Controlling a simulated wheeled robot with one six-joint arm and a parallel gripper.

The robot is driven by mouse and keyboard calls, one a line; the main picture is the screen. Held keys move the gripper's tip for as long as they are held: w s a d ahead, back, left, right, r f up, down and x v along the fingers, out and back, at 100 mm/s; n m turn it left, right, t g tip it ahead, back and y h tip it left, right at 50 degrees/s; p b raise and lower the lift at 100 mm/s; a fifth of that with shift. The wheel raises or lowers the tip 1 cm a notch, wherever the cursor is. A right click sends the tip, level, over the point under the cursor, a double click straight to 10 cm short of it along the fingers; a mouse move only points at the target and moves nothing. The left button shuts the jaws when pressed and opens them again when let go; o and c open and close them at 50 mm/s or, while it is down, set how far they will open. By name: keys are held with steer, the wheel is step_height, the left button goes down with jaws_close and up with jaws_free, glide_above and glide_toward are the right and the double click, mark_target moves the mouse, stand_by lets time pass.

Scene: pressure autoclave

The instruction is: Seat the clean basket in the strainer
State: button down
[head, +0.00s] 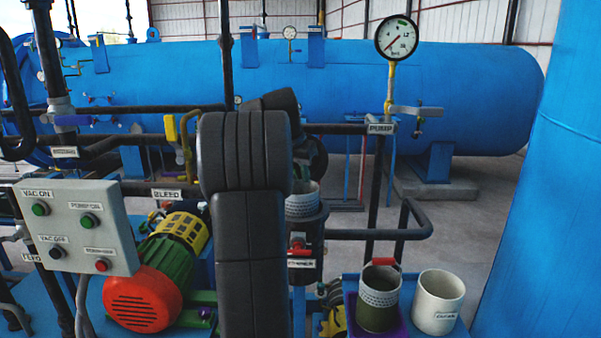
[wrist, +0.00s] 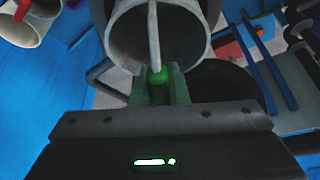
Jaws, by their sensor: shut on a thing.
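My gripper (wrist: 158,88) is shut on the green handle grip (wrist: 157,76) of the clean basket (wrist: 192,30), a grey cylinder with a bail handle. The basket shows just right of the arm, at the mouth of the dark strainer body (head: 310,240). I cannot tell how far its lower end is inside. In the wrist view a dark round shape lies beside the basket; I cannot tell what it is.
A second basket with a red handle (head: 379,297) stands in a purple tray (head: 350,318), beside a white bucket (head: 438,302). Dark pipes (head: 375,234) run right of the strainer. A control box (head: 80,228) and red-green pump (head: 150,295) stand left. A blue column is far right.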

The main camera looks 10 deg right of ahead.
mark_target(300, 204)
steer(key=shift+f+b, duration=3.2)
steer(key=shift+f, duration=2.15)
steer(key=c, duration=1.3)
jaws_free()
steer(key=v, duration=1.4)
steer(key=shift+a, duration=0.1)
steer(key=x, duration=1.4)
steer(key=shift+r+p, duration=0.3)
steer(key=shift+r, duration=0.2)
